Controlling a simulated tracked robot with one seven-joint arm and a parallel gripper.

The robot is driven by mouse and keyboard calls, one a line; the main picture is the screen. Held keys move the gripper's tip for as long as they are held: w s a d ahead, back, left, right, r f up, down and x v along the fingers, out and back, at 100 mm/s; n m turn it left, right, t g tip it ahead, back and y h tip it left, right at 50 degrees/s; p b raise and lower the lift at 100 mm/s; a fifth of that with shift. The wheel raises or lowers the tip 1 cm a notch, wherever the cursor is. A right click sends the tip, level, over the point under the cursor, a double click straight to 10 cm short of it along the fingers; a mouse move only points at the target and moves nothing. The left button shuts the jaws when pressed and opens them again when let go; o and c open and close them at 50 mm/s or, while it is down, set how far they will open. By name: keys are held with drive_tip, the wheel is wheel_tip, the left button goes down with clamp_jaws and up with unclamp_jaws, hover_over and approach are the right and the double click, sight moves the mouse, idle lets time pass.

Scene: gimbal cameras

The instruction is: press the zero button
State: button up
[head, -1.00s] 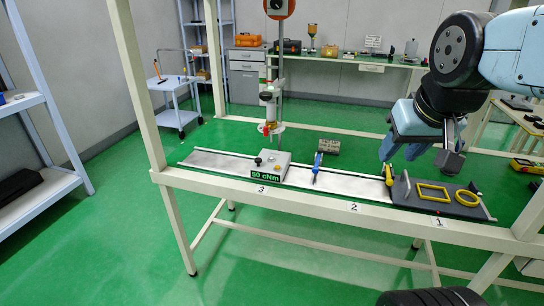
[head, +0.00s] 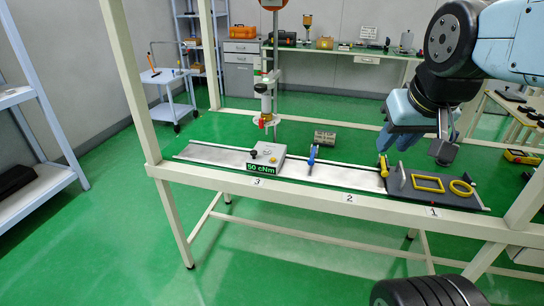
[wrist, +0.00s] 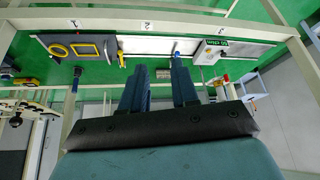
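A grey box (head: 268,157) with a green "50 cNm" display (head: 264,168) sits on the rail near mark 3. It has a dark knob and small details on top; I cannot tell which is the zero button. The box also shows at the upper right of the wrist view (wrist: 209,52). My gripper (head: 410,135) is above the rail's right end, well to the right of the box and apart from it. In the wrist view my gripper (wrist: 159,65) has its two blue fingers spread with nothing between them.
A blue clamp (head: 312,156) stands on the rail right of the box. A dark tray (head: 420,200) with a yellow frame, yellow ring and upright grey handle is at mark 1. A vertical post with an instrument (head: 265,100) rises behind the box. Beam posts flank the rail.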

clamp_jaws()
idle(1.4)
